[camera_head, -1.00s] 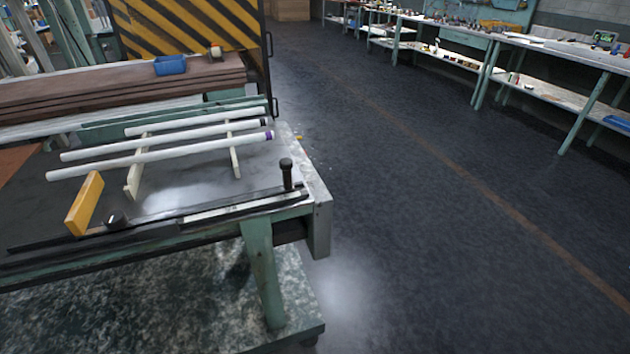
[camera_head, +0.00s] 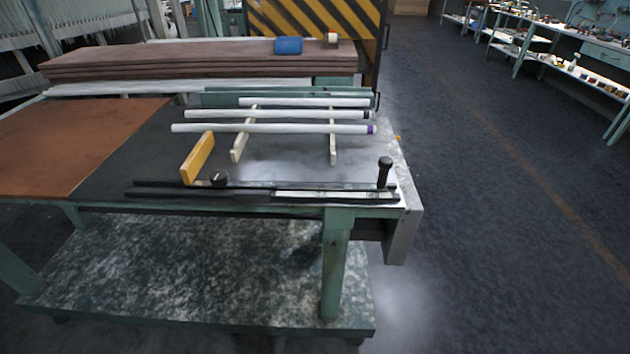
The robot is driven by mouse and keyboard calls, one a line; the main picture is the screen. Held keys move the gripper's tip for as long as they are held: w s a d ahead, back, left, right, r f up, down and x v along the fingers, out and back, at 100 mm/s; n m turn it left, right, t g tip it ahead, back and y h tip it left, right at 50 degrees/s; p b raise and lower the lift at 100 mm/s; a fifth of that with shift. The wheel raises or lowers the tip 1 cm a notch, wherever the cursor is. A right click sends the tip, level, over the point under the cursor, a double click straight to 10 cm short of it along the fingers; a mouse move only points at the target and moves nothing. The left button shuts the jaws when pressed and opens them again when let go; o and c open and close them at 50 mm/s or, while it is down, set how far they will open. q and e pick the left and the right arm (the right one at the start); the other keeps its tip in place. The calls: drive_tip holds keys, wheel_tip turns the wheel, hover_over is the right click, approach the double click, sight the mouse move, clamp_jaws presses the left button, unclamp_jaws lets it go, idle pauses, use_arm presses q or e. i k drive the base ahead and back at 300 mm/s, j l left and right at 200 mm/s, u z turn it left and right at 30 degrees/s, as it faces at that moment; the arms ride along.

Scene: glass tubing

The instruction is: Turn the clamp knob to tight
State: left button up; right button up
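A small black clamp knob (camera_head: 219,178) sits on the dark rail (camera_head: 250,190) along the front edge of the workbench, just right of a yellow block (camera_head: 197,158). Its setting is too small to read. A black upright handle (camera_head: 384,172) stands at the rail's right end. Several white glass tubes (camera_head: 270,128) lie across two pale supports (camera_head: 333,148) behind the rail; the front ones have purple or dark right ends. Neither of my grippers shows in the head view.
The green-legged workbench (camera_head: 334,265) has a lower shelf (camera_head: 190,265). Brown boards (camera_head: 200,62) with a blue bin (camera_head: 288,46) lie at the back, before a striped panel (camera_head: 315,25). Open floor (camera_head: 500,200) lies right, with other benches (camera_head: 570,60) beyond.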

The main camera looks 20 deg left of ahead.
sight(219, 178)
drive_tip(key=j+u, duration=0.1)
drive_tip(key=u, duration=0.25)
drive_tip(key=j+u, duration=0.1)
drive_tip(key=u, duration=0.2)
drive_tip(key=j+u, duration=0.1)
drive_tip(key=u, duration=0.25)
